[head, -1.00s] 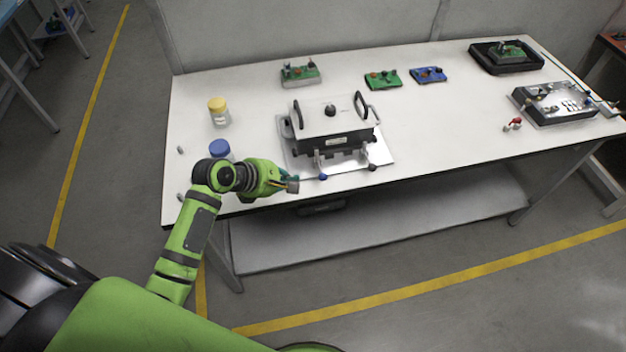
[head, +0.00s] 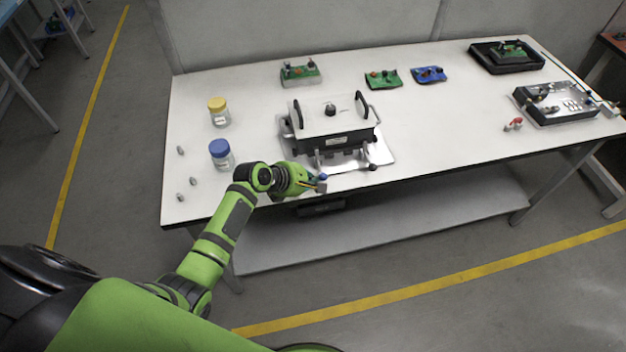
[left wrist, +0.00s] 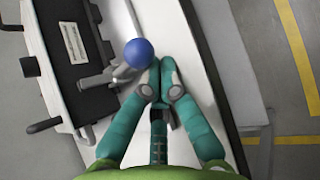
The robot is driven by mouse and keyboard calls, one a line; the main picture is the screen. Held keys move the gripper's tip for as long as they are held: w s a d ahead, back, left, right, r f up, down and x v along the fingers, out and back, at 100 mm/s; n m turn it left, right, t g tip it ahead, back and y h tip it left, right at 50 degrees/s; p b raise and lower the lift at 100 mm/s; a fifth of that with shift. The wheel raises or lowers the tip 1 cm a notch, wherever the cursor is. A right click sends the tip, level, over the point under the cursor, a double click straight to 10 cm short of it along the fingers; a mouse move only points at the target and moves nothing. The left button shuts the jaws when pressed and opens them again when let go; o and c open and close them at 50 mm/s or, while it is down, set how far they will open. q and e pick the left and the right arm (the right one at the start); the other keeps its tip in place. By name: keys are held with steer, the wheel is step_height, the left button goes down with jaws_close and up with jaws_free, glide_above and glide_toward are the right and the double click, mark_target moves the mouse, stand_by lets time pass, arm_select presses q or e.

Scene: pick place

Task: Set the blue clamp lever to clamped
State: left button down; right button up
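The blue clamp lever has a round blue knob (left wrist: 138,53) on a grey bar (left wrist: 103,78). It sticks out from the front of the test fixture (head: 335,125), toward the table's front edge. In the head view the blue knob (head: 323,177) shows just past my left gripper (head: 319,187). In the left wrist view the teal fingers of my left gripper (left wrist: 161,76) are together with nothing seen between them. Their tips are right beside the knob; I cannot tell whether they touch it. My right gripper is not in view.
A second lever with a dark knob (head: 372,167) is to the right on the fixture's front. A blue-lidded jar (head: 221,155) and a yellow-lidded jar (head: 219,112) stand at left. Green boards (head: 383,79) lie behind.

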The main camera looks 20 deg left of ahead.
arm_select(q)
steer(key=shift+r+p, duration=0.3)
steer(key=shift+p, duration=0.25)
steer(key=shift+g+p, duration=0.3)
